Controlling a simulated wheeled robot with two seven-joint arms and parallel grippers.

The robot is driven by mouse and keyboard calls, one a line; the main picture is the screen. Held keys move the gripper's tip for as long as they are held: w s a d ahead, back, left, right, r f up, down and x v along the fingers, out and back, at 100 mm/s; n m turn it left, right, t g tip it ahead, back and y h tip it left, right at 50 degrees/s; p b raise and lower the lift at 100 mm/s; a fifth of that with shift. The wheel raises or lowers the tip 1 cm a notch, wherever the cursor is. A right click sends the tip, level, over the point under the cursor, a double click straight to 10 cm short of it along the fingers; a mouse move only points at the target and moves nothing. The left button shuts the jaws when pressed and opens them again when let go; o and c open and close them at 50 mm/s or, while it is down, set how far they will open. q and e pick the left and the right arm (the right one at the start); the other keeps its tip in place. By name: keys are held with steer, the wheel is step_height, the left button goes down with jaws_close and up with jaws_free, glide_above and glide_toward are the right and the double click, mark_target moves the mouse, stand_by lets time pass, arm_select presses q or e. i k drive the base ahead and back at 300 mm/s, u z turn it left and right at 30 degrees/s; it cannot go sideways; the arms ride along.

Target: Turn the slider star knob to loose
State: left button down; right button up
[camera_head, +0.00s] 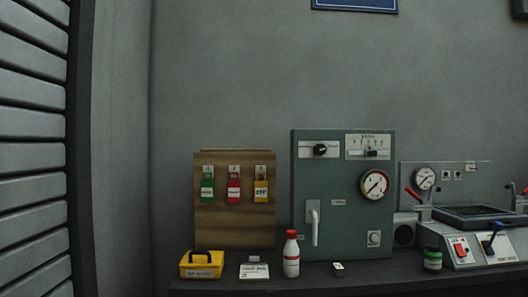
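A green panel box (330,180) stands on the dark bench against the wall. On a pale strip at its upper left is a black knob (320,150), which may be the slider star knob; its exact shape and any loose or tight marking are too small to read. To its right is a white scale plate (368,142) with a small dark slider (371,153) at its lower edge. Neither of my grippers is in view.
The panel also carries a round gauge (374,185) and a white lever handle (314,224). A wooden board with padlocks (235,228), yellow box (201,265), white bottle (291,255) and green jar (432,259) stand nearby. A grey machine (465,247) with levers is at right.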

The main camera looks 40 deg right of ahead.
mark_target(320, 150)
steer(key=u, duration=0.25)
steer(key=i, duration=0.95)
steer(key=z, duration=0.95)
steer(key=i, duration=0.65)
steer(key=z, duration=0.65)
